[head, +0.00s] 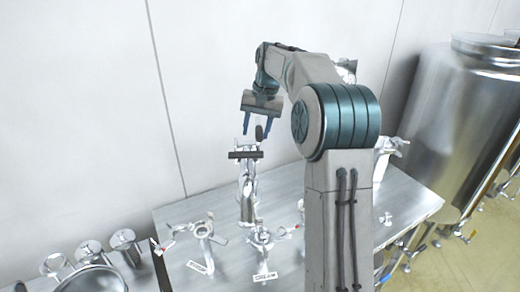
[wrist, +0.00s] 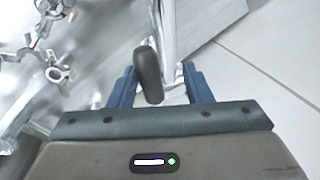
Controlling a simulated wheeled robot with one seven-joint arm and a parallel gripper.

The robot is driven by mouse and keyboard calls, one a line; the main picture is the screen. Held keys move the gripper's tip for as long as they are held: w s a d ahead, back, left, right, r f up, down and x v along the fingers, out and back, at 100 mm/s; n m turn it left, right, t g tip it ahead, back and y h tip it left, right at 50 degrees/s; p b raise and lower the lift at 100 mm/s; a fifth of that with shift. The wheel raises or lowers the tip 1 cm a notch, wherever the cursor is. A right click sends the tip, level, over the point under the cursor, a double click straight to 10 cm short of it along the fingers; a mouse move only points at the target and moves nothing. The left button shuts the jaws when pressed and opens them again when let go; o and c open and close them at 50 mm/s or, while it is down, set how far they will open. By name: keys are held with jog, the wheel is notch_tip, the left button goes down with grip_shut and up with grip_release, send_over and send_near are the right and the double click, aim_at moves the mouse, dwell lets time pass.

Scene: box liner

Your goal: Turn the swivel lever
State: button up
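A dark horizontal bar (head: 245,155) sits just below the handle. In the wrist view the black handle (wrist: 148,76) lies between my two blue fingers, nearer the left one, with bright metal beside it on the right. My gripper (head: 256,134) points down over the fitting. It is open, with a gap visible on both sides of the handle in the wrist view (wrist: 158,70). Contact with the handle cannot be seen.
The steel table (head: 405,205) carries several metal valve fittings (head: 202,235) and small white labels (head: 265,276). A large steel tank (head: 455,120) stands at the right. A pale wall is close behind. Metal vessel parts (head: 90,275) are at lower left.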

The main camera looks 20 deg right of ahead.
jog(key=a+m, duration=0.2)
jog(key=shift+a+r+p, duration=0.1)
jog(key=shift+a+p, duration=0.25)
jog(key=shift+a, duration=0.05)
jog(key=shift+w+a+r+m+t+p, duration=0.15)
jog(key=shift+a+m+t+p, duration=0.15)
jog(key=shift+a+m+p, duration=0.5)
notch_tip(320, 180, up, 13)
jog(key=s+d+m+b, duration=0.1)
jog(key=d, duration=0.1)
jog(key=s+a+f+n+b, duration=0.1)
jog(key=s+f, duration=0.3)
jog(key=s, duration=0.4)
jog(key=s+a+f+n+t+h+b, duration=0.1)
jog(key=s+a+f+n+b, duration=0.1)
jog(key=s, duration=0.6)
jog(key=shift+s+f+n+h, duration=0.35)
jog(key=shift+f+n, duration=0.45)
jog(key=shift+f, duration=0.35)
